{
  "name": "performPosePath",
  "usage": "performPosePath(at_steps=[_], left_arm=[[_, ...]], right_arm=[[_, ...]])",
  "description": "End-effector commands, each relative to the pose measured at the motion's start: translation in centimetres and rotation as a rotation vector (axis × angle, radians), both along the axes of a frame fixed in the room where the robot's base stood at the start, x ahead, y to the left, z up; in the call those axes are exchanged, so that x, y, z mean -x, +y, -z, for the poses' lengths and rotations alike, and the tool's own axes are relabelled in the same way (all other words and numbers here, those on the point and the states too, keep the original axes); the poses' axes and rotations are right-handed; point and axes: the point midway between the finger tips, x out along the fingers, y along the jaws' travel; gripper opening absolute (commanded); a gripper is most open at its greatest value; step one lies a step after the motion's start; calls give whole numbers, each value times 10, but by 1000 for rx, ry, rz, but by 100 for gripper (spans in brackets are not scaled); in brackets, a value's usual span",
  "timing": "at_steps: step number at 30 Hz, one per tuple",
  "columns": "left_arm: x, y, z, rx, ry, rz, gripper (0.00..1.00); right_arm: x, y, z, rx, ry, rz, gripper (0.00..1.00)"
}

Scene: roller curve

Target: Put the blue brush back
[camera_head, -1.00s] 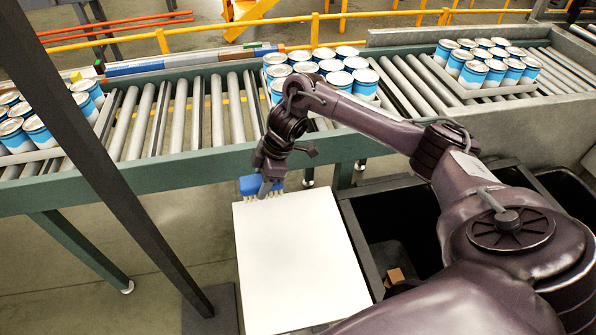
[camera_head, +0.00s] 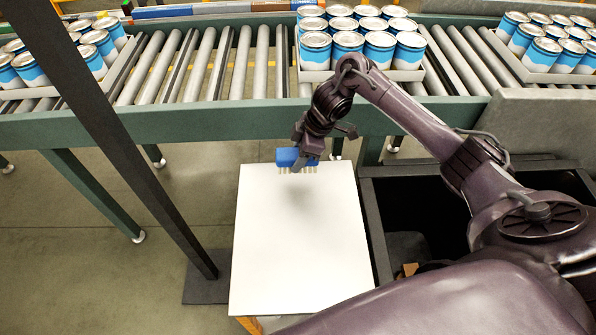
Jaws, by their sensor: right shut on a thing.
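The blue brush (camera_head: 289,157) has a blue back and pale bristles that point down. My right gripper (camera_head: 301,160) is shut on it from above, and its fingers partly hide the brush. The brush is over the far edge of the white table top (camera_head: 300,235). A soft shadow lies on the table below it, and the bristles look clear of the surface. The left gripper does not show.
A roller conveyor (camera_head: 215,75) with a green side rail runs behind the table. Trays of blue and white cans (camera_head: 363,45) stand on it. A black bin (camera_head: 377,235) is right of the table. A dark post (camera_head: 120,140) slants across the left. Most of the table top is bare.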

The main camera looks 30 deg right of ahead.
Motion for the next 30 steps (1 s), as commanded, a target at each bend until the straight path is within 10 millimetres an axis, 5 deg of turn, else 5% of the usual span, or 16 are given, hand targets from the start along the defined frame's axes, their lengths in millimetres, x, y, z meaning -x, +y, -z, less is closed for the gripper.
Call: performPosePath(at_steps=[4,13,26,27,30], left_arm=[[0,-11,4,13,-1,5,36],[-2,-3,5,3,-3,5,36],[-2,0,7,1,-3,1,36],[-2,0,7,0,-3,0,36],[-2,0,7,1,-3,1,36]], right_arm=[[-1,1,13,-1,-2,0,24],[0,0,51,-1,0,1,24],[-1,0,57,0,-2,0,24],[-1,0,57,0,-2,0,50],[-1,0,56,0,-2,0,63]])
